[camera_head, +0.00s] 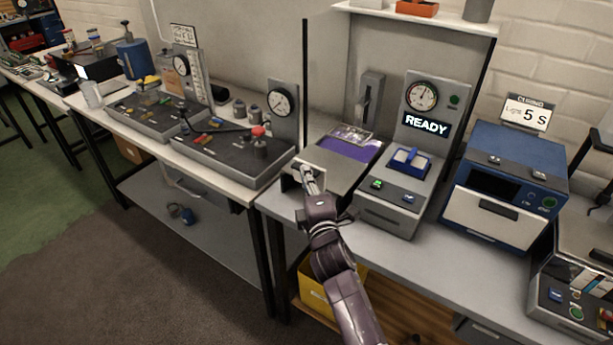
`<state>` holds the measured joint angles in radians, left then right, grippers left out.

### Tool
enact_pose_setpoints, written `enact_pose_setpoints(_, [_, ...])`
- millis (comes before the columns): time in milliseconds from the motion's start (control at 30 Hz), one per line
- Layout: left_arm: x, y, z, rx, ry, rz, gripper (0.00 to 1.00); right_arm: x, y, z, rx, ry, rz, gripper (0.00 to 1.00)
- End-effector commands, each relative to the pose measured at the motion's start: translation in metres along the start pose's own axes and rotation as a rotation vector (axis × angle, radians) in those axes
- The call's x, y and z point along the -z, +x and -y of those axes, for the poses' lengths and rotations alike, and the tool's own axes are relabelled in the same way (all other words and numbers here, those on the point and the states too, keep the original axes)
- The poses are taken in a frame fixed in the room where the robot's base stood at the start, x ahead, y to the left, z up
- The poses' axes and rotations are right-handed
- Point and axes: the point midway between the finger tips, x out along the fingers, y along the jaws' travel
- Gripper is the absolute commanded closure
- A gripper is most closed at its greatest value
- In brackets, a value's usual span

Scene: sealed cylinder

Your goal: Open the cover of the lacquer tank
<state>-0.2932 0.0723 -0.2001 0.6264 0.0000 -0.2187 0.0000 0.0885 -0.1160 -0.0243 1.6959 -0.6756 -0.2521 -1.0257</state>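The lacquer tank stands on the bench in the middle of the view. Purple (354,145) shows across its back part. A grey flat panel (345,178), which looks like its cover, lies over the front part. My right gripper (308,175) is at the front left edge of this panel, with my arm coming up from the bottom. The fingers are small and close to the panel edge, and I cannot tell whether they touch or grip it. My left gripper is not in view.
A console with a READY display (425,123) and dial stands right of the tank. Further right is a blue oven-like box (510,180) with a "5 S" sign (528,114). A black-topped panel (232,150) with a red-knobbed lever is at left. A yellow bin (318,292) sits below.

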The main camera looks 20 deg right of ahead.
Motion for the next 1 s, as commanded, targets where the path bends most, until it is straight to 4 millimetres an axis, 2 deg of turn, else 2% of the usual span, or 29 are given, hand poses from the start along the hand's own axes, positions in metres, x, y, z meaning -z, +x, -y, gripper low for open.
enact_pose_setpoints(33, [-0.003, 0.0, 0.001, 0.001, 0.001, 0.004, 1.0, 0.0, 0.0, 0.001, 0.001, 0.001, -0.001, 0.9])
enact_pose_setpoints(167, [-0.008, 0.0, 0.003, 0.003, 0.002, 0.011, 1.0, 0.0, 0.0, 0.001, 0.001, 0.0, 0.0, 0.76])
enact_pose_setpoints(433, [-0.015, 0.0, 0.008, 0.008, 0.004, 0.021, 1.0, 0.0, -0.001, 0.001, 0.001, 0.0, 0.0, 0.75])
enact_pose_setpoints(567, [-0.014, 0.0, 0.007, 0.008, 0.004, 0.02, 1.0, 0.0, -0.008, 0.001, 0.001, 0.0, 0.0, 0.75])
enact_pose_setpoints(667, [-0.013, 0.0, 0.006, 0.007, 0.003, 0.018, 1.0, 0.0, -0.022, 0.002, 0.002, -0.001, 0.0, 0.75])
enact_pose_setpoints(1000, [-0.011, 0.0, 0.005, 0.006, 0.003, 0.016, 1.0, 0.0, -0.089, 0.002, 0.004, 0.001, 0.0, 0.75])
